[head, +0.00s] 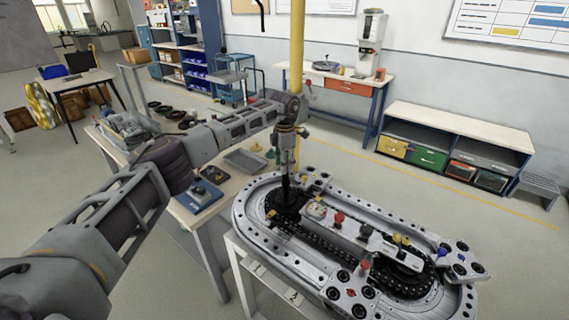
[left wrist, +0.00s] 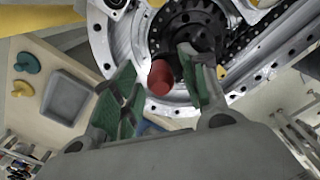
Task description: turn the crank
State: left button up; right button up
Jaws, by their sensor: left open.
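The ring track (head: 345,250) is a grey oval machine with a black chain and sprockets, on a white stand. My left gripper (head: 287,196) points down over the black sprocket (head: 281,212) at its left end. In the left wrist view, my open left gripper (left wrist: 157,62) has its green-padded fingers on either side of a red knob (left wrist: 161,78), seemingly the crank's handle. The knob stands by the toothed sprocket (left wrist: 190,28), with gaps to both fingers. In the head view my gripper hides this knob. My right gripper is not in view.
A yellow post (head: 297,60) rises just behind the track. A wooden table (head: 208,208) with a grey tray (head: 245,160) and small parts stands to the left. Red and yellow knobs and a gauge (head: 317,210) sit on the track's middle. The floor at right is clear.

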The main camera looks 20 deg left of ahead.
pick_arm(q)
notch_tip(320, 180, up, 12)
dwell(0.8)
jog(key=shift+f, duration=0.1)
dwell(0.4)
